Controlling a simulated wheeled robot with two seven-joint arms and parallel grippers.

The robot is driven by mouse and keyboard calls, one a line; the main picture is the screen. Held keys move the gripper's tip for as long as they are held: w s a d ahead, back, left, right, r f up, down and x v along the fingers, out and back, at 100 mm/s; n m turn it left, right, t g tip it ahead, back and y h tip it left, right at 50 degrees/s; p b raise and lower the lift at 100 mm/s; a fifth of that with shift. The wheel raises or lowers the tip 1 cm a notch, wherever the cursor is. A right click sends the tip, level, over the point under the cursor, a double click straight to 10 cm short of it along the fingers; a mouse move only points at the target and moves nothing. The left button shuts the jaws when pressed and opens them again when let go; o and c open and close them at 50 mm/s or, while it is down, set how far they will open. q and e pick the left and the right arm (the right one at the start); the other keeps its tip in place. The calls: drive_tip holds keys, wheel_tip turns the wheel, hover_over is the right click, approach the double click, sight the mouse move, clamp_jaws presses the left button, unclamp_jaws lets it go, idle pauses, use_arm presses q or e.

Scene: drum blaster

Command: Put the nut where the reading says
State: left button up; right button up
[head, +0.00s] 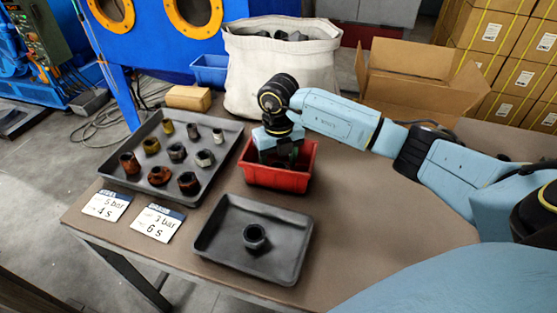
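A dark hex nut (254,237) lies in the small dark tray (222,254) at the front of the table. Several nuts and fittings, rusty, brassy and grey, stand in the larger grey tray (128,187) at the left. A red bin (274,180) stands between and behind the trays. My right gripper (283,158) points down into the red bin; its fingertips are dark and partly hidden, so I cannot tell whether they hold anything. My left gripper is not in view. Two white cards lie at the table's front left: one (106,206) reads 5 bar, 4 s; the other (158,223) reads 3 bar, 6 s.
A white cloth sack (262,75) of dark pieces stands at the back beside a blue bin (208,70) and a tan block (188,98). An open cardboard box (408,85) is behind my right arm. The table right of the small tray is clear.

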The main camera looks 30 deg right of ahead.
drive_tip(key=shift+r, duration=0.1)
drive_tip(key=shift+r, duration=0.15)
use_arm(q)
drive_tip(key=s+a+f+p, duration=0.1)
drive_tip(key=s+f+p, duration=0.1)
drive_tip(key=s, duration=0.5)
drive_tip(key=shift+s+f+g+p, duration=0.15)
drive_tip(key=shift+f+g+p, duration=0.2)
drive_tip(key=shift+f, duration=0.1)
use_arm(e)
drive_tip(key=shift+r, duration=6.15)
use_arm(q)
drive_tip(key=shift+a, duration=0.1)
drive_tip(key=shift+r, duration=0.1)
